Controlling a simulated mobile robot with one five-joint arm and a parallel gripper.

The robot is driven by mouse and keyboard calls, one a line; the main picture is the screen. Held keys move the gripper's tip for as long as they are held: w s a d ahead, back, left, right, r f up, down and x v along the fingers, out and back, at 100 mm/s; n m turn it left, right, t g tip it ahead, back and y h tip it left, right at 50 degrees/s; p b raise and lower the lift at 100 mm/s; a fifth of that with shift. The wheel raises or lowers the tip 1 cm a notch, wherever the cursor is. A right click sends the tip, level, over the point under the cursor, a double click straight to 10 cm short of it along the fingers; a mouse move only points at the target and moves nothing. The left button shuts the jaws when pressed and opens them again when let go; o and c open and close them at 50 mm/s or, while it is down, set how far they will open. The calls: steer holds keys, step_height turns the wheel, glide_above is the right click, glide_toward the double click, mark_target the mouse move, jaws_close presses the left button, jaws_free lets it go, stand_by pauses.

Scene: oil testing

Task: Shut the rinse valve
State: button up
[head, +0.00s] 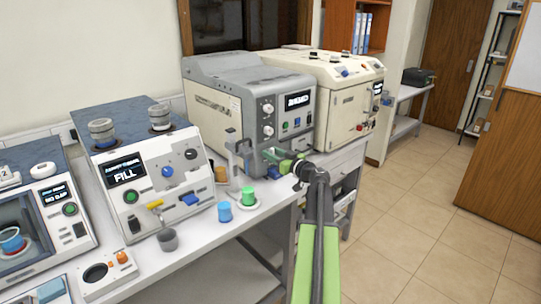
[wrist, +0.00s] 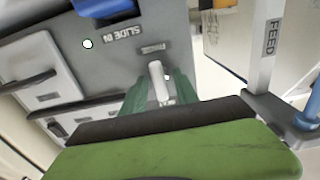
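In the head view my gripper (head: 280,160) is low at the front of the grey machine (head: 272,115), and the lever is hidden there. The machine's lit display (head: 297,101) is too small to read surely.
A grey upright stand (head: 235,165), marked FEED in the wrist view (wrist: 267,50), is close beside my gripper. Blue (head: 225,212) and green (head: 248,196) cups sit near the bench edge. A machine showing FILL (head: 125,174) is to the left. The floor at right is clear.

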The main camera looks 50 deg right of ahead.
steer(key=shift+w, duration=0.15)
jaws_close()
steer(key=shift+a+f, duration=0.1)
steer(key=shift+a, duration=0.15)
steer(key=shift+d, duration=0.15)
steer(key=shift+m, duration=0.9)
steer(key=m, duration=0.7)
steer(key=shift+d, duration=0.25)
steer(key=m, duration=0.4)
steer(key=shift+d+m, duration=0.1)
steer(key=shift+m, duration=2.4)
steer(key=shift+b, duration=0.3)
